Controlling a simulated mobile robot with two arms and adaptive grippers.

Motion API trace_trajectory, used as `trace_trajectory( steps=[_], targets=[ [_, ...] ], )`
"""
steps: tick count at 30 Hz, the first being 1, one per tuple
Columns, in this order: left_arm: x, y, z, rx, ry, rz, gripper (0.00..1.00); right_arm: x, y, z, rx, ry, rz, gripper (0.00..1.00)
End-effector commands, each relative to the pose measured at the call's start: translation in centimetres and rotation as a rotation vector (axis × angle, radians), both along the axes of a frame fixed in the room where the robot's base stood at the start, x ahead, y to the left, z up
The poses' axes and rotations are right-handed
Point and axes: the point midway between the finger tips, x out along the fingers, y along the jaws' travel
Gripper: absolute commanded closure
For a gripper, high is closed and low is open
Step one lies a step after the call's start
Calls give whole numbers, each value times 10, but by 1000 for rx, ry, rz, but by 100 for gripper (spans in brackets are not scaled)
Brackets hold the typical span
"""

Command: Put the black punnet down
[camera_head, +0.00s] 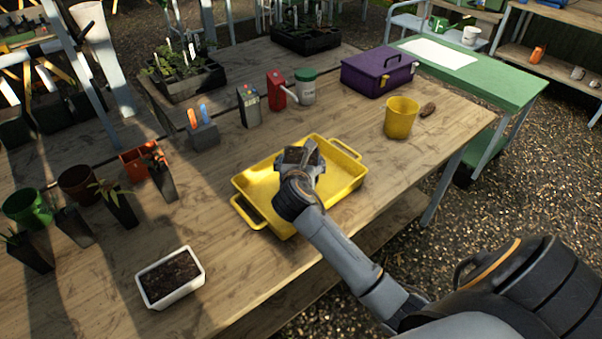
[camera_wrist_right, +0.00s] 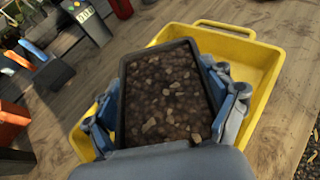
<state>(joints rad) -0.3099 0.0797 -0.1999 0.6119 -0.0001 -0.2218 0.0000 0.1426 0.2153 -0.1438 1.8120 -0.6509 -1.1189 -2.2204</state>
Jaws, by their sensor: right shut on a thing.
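The black punnet (camera_wrist_right: 168,98), full of brown gravelly soil, is held in my right gripper (camera_head: 304,165). In the right wrist view my right gripper's (camera_wrist_right: 168,112) blue-grey fingers press on both sides of it. In the head view the punnet (camera_head: 301,155) is small and partly hidden by the gripper. It is over the yellow tray (camera_head: 345,190), whose rim also shows in the wrist view (camera_wrist_right: 262,62). I cannot tell whether the punnet touches the tray floor. My left gripper is not in view.
A white tub of soil (camera_head: 171,278) stands at the front left. Black plant pots (camera_head: 120,207) stand left. Bare wood lies between tub and tray.

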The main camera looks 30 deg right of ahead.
Motion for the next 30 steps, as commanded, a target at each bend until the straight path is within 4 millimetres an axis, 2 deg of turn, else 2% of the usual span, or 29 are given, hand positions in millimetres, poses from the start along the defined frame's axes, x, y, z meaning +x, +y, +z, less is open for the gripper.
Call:
trace_trajectory(
  steps=[1,3,8,11,18,30],
  targets=[
    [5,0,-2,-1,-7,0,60,6,-4,-14,1,7,-1,57],
    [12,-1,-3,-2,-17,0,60,14,-10,-24,1,3,-1,57],
    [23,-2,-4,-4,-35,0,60,24,-17,-38,1,2,1,57],
    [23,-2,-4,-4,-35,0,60,28,-20,-44,1,1,1,57],
    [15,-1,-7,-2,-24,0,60,30,-21,-75,3,3,1,57],
    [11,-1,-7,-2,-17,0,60,30,-21,-80,0,2,3,57]
  ],
)
